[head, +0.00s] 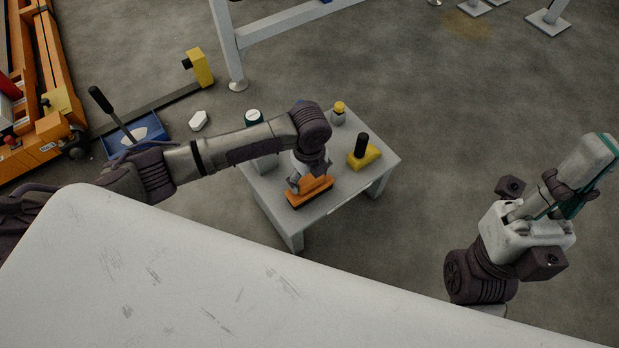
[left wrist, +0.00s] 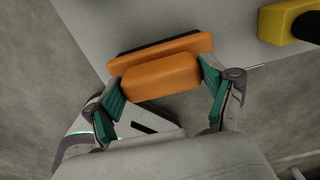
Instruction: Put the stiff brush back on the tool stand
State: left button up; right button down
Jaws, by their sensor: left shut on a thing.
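The stiff brush is an orange block (head: 309,191) with a dark strip along its lower side, at the front of a small grey table, which I take for the tool stand (head: 350,208). My left gripper (head: 308,182) points down from above and is shut on the brush. In the left wrist view the brush's orange grip (left wrist: 162,78) sits between the two green-padded fingers. I cannot tell whether the brush touches the table top or is just above it. My right gripper (head: 591,170) is far right, away from the table; its finger opening is unclear.
On the table, a yellow block with a black handle (head: 363,155) stands right of the brush, and a small yellow-capped bottle (head: 339,112) is behind. A white-topped container (head: 254,118) is partly behind my left arm. A blue tray (head: 130,136) lies on the floor at left.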

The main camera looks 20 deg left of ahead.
pick_arm(q)
jog(key=o, duration=1.4)
